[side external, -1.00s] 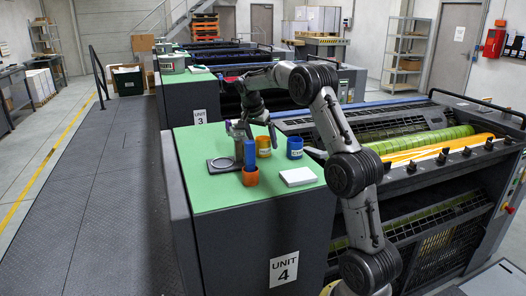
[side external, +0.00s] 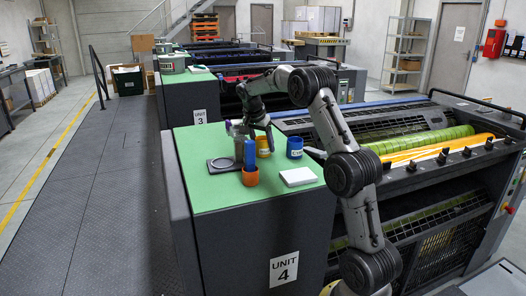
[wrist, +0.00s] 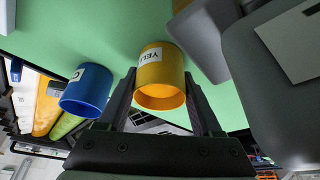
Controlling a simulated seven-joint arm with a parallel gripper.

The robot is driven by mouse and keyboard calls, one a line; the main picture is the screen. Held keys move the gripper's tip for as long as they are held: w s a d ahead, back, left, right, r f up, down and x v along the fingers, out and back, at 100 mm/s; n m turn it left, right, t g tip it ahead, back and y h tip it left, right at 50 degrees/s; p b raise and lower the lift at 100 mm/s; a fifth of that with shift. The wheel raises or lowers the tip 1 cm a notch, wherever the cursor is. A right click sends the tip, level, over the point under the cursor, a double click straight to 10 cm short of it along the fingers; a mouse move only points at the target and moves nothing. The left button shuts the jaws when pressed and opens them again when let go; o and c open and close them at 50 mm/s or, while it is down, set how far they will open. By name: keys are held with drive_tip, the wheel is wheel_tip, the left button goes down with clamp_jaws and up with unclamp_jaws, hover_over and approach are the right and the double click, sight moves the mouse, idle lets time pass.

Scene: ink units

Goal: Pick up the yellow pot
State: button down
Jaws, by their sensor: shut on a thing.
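The yellow pot (side external: 264,150) stands upright on the green top of unit 4. It has a white label and shows open end toward me in the wrist view (wrist: 161,75). My gripper (wrist: 159,84) is shut on it, with one dark finger on each side of its wall. I cannot tell any gap between the pot and the green top.
A blue pot (side external: 294,148) stands close to the right. A white pad (side external: 298,177) lies in front.

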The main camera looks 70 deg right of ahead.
drive_tip(key=shift+r, duration=0.2)
drive_tip(key=shift+r, duration=0.1)
